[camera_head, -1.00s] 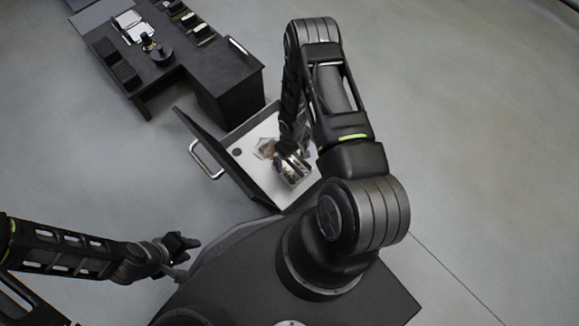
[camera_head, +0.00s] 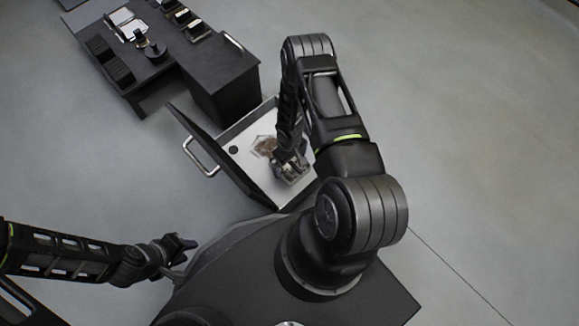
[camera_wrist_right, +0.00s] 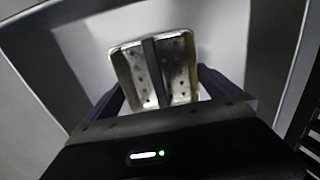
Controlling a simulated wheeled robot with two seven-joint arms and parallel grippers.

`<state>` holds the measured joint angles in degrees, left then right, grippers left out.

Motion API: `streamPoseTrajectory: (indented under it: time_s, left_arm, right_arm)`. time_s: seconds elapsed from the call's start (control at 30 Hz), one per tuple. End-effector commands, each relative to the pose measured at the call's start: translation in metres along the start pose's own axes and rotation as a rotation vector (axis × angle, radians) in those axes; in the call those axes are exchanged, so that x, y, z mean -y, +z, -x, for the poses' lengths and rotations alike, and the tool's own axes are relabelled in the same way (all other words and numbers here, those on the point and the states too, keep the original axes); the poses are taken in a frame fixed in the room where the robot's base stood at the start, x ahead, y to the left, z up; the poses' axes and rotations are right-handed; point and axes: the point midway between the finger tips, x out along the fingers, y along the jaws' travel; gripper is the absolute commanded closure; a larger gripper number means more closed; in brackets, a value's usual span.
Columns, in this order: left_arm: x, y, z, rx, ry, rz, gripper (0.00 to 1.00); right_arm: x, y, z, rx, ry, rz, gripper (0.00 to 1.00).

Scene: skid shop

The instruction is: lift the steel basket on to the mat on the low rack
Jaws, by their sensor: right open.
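The steel basket (camera_head: 291,171) is a small shiny metal box with holes. It sits inside an open drawer, at its near right part, below my right gripper (camera_head: 288,158). In the right wrist view the basket (camera_wrist_right: 181,80) shows from above, with a dark bar across its middle. The dark fingers of my right gripper (camera_wrist_right: 160,90) are apart, one on each side of the basket's near part; I cannot tell if they touch it. My left gripper (camera_head: 178,247) is low at the left, away from the basket; its jaw state is unclear. I cannot make out the mat or low rack.
A dark desk (camera_head: 215,75) with several small items stands behind. The floor on the right is clear.

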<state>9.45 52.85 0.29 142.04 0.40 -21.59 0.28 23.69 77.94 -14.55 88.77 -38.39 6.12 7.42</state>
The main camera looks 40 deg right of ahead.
Motion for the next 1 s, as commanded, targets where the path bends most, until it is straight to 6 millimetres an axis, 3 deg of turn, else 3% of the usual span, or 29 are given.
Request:
streamPoseTrajectory:
  time_s: [0.1, 0.7, 1.0]
  left_arm:
    - [0.0017, -0.0007, -0.0058, -0.003, 0.000, 0.000, 0.66]
    - [0.0012, -0.0006, -0.0049, -0.002, 0.000, 0.000, 0.66]
    - [0.0013, -0.0005, -0.0049, -0.002, 0.000, 0.000, 0.66]
  right_arm:
    - [-0.0001, -0.0003, -0.0115, -0.001, 0.000, 0.000, 0.00]
    - [-0.0003, -0.0006, -0.0106, -0.001, 0.001, 0.000, 0.00]
    - [-0.0004, -0.0006, -0.0106, -0.001, 0.001, 0.000, 0.24]
